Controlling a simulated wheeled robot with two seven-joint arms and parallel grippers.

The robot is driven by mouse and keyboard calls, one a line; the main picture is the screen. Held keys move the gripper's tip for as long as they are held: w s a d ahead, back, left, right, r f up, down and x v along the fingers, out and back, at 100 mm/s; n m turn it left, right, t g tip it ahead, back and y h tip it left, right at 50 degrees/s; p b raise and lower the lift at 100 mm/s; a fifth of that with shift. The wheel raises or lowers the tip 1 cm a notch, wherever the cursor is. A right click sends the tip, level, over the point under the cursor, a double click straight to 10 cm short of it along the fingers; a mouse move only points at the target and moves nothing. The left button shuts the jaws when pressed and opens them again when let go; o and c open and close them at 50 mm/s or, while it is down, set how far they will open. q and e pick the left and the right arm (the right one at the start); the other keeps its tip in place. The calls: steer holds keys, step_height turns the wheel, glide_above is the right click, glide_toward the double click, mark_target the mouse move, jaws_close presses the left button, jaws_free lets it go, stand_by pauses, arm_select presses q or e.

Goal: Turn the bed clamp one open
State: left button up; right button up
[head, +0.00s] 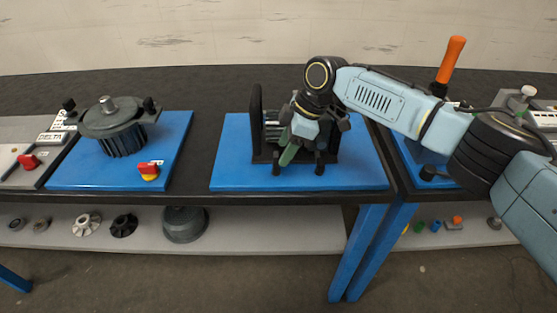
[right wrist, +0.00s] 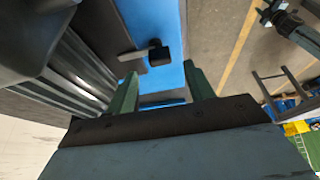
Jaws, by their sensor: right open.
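The black bed fixture (head: 257,152) with silver rods stands on the middle blue board. Small black knobs (head: 320,169) show at its front edge; I cannot tell which belongs to bed clamp one. In the right wrist view one clamp lever, a grey bar with a black end knob (right wrist: 158,53), lies over the dark base edge. My right gripper (head: 289,155) points down in front of the fixture, hiding part of it. Its green fingers (right wrist: 163,88) are apart, with the lever beyond the gap between them. I see no contact. My left gripper is not in view.
The blue board (head: 230,170) has bare room left of the fixture. A dark motor (head: 122,140) and a red knob (head: 148,169) are on the left board. An orange handle (head: 450,58) rises at the right. Parts lie on the lower shelf (head: 290,232).

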mark_target(276, 159)
steer(key=shift+x, duration=2.4)
steer(key=shift+r, duration=0.1)
steer(key=c, duration=1)
